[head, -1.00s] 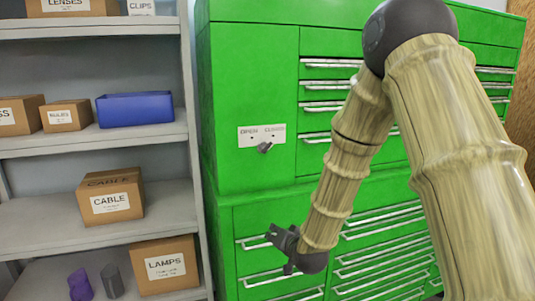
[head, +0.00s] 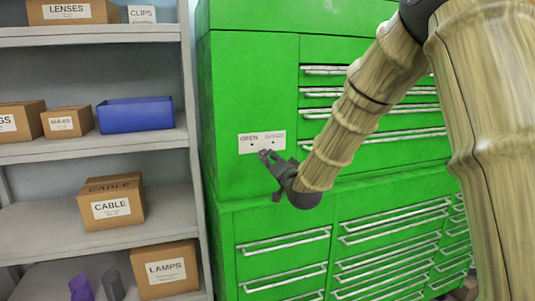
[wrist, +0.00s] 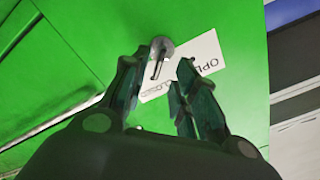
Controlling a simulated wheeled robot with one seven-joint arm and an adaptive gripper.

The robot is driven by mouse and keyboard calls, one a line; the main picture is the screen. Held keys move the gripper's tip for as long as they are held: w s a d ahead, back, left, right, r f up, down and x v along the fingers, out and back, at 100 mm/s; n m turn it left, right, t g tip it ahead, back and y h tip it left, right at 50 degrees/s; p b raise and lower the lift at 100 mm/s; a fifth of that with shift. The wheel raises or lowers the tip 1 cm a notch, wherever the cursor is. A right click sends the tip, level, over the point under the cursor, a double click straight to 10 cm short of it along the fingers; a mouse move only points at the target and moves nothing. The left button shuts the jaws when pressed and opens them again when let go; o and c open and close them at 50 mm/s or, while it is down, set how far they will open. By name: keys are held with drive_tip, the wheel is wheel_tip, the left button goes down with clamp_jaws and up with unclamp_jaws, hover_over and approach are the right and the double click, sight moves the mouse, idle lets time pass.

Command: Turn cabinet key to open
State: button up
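The green cabinet (head: 245,85) has a white label plate (head: 262,138) on its upper left door, marked OPEN on the left and CLOSED on the right. The grey key (wrist: 161,48) sticks out at the plate in the wrist view. In the head view I cannot clearly tell it from my gripper (head: 268,158), which is just in front of the plate's lower edge. In the wrist view my gripper (wrist: 157,65) is open, with a finger on either side of the key's line. The key's head is at or just beyond the fingertips; I see no clear contact.
A grey shelf unit (head: 90,36) stands left of the cabinet, holding cardboard boxes and a blue bin (head: 135,115). Drawers with metal handles lie right of and below the door. The space before the door is otherwise clear.

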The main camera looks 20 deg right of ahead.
sight(268, 156)
drive_tip(key=shift+w+p, duration=1)
drive_tip(key=shift+w, duration=2)
drive_tip(key=shift+a, duration=0.1)
clamp_jaws()
